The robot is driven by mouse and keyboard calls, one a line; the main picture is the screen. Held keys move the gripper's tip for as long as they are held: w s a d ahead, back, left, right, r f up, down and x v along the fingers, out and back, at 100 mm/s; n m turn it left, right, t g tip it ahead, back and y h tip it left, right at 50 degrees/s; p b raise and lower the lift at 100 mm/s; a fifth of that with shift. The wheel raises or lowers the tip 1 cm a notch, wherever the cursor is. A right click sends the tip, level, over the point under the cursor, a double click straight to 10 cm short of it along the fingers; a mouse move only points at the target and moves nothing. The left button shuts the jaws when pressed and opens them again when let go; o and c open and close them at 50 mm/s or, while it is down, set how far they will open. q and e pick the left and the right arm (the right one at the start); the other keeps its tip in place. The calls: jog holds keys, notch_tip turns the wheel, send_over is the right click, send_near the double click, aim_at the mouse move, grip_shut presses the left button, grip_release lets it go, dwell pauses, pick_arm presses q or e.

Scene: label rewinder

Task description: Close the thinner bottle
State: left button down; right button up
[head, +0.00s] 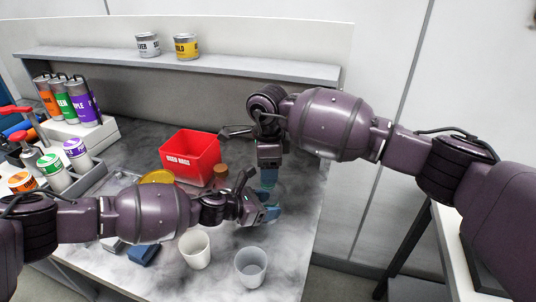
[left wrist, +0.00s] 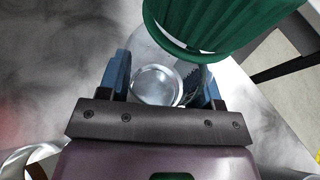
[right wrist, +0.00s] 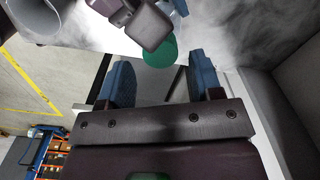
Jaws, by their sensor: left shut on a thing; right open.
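My left gripper (left wrist: 162,90) is shut on a clear bottle (left wrist: 155,55), whose round base shows through its wall in the left wrist view. A ridged green cap (left wrist: 215,25) shows at the bottle's upper end; I cannot tell whether it is seated. In the head view the left gripper (head: 262,205) is near the table's right side, and the bottle is mostly hidden. My right gripper (head: 268,180) is just above it, pointing down. It is open and empty in the right wrist view (right wrist: 160,85), with the green cap (right wrist: 160,52) beyond the gap between its fingers.
A red rag bin (head: 190,157), a brown jar (head: 221,171) and a yellow round item (head: 157,177) stand behind my left arm. A white cup (head: 195,250) and a translucent cup (head: 251,267) stand in front. Paint cans (head: 186,46) sit on the back shelf.

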jog(key=shift+f, duration=1.4)
jog(key=shift+c, duration=0.3)
jog(key=c, duration=0.9)
jog(key=m, duration=0.6)
jog(key=o, duration=1)
jog(key=shift+o, duration=0.2)
jog(key=shift+r, duration=0.1)
jog(key=shift+r, duration=2.15)
jog(key=shift+c, duration=0.4)
